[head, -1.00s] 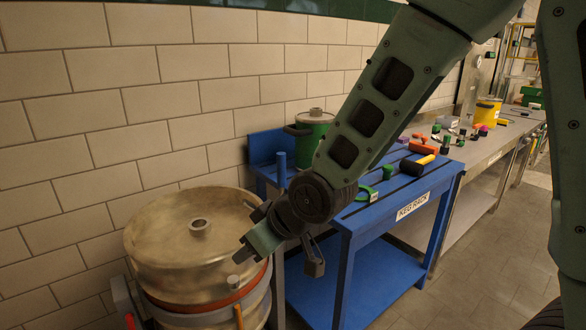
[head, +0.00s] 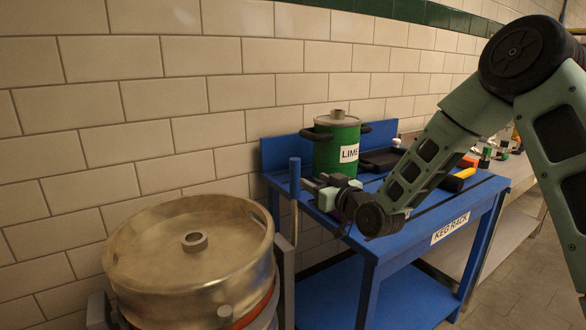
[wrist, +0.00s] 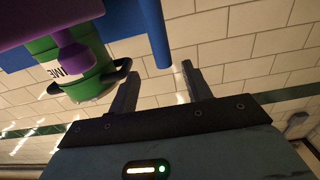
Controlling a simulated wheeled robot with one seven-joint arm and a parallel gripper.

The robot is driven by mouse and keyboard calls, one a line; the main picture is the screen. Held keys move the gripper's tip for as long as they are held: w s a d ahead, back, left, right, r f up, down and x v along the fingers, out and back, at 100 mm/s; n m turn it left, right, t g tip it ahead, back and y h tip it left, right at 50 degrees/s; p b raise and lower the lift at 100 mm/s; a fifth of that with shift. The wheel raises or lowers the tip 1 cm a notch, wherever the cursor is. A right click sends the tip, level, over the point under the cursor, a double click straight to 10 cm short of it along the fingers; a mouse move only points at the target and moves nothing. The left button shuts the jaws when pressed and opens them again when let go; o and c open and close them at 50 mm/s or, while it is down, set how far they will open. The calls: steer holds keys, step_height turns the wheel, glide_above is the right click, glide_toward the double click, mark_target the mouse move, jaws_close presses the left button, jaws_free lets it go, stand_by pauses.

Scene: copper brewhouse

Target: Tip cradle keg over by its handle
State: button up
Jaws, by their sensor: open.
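The large metal keg (head: 190,250) stands upright in its cradle (head: 262,318) at the lower left of the head view. An upright lever with a blue grip (head: 295,178) and a grey stem stands just right of the keg, and seems to be the cradle's handle. My gripper (head: 318,193) is open and empty, a little right of the blue grip at about its height. In the wrist view, which looks upside down, the blue grip (wrist: 153,35) shows beyond and roughly between my fingers (wrist: 160,88), apart from them. The lower cradle is out of frame.
The blue keg rack (head: 410,240) stands right of the lever. A green keg labelled LIME (head: 336,148) is on it, close behind my gripper. A yellow-headed mallet (head: 458,180) lies farther right. The tiled wall (head: 130,100) bounds the back.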

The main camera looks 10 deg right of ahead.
mark_target(292, 167)
steer(key=x, duration=1.2)
steer(key=shift+w+a, duration=0.1)
